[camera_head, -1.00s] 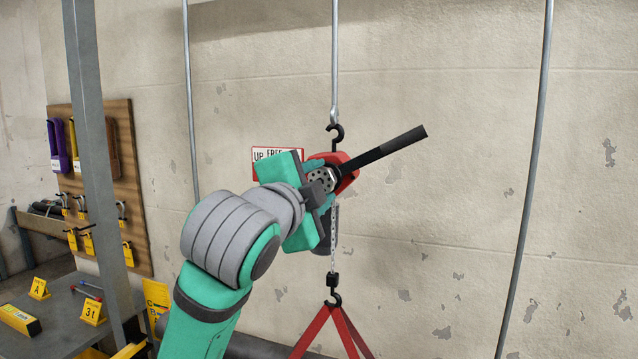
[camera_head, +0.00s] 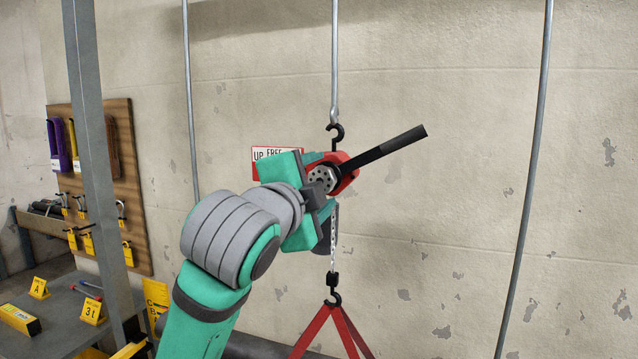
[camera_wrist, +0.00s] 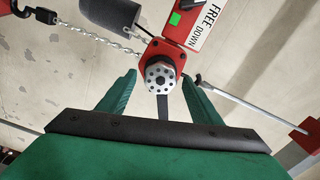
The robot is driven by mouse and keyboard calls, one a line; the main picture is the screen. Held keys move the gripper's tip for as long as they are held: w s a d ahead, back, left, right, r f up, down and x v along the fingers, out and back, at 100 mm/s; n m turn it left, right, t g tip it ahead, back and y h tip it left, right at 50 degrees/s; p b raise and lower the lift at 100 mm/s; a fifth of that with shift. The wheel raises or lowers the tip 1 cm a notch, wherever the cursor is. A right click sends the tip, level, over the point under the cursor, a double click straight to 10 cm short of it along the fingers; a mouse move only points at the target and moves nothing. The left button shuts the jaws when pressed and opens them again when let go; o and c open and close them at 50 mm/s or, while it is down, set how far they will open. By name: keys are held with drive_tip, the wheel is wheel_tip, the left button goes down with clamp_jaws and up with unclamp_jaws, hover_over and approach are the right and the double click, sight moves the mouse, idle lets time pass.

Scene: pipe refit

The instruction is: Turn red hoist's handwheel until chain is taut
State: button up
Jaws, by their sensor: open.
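The red hoist (camera_head: 347,168) hangs from a rod by a black top hook (camera_head: 336,131), partly hidden behind my gripper. Its round, perforated metal handwheel (camera_wrist: 160,77) sits on the red body in the wrist view, and it also shows in the head view (camera_head: 321,180). My gripper (camera_wrist: 160,92) is open, with one green finger on each side of the handwheel and gaps visible. A black lever (camera_head: 392,147) sticks out up and to the right. The chain (camera_head: 334,235) runs down to a lower hook (camera_head: 335,295) holding red slings (camera_head: 332,325); it looks straight.
A FREE/DOWN sign (camera_wrist: 207,22) is beside the hoist. A grey post (camera_head: 95,160) stands left, before a tool board (camera_head: 140,190) and a bench (camera_head: 62,310) with yellow markers. Thin rods hang on both sides. The wall at right is clear.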

drive_tip(key=shift+s, duration=0.1)
drive_tip(key=v, duration=1)
drive_tip(key=shift+s+a, duration=0.15)
drive_tip(key=shift+s, duration=0.15)
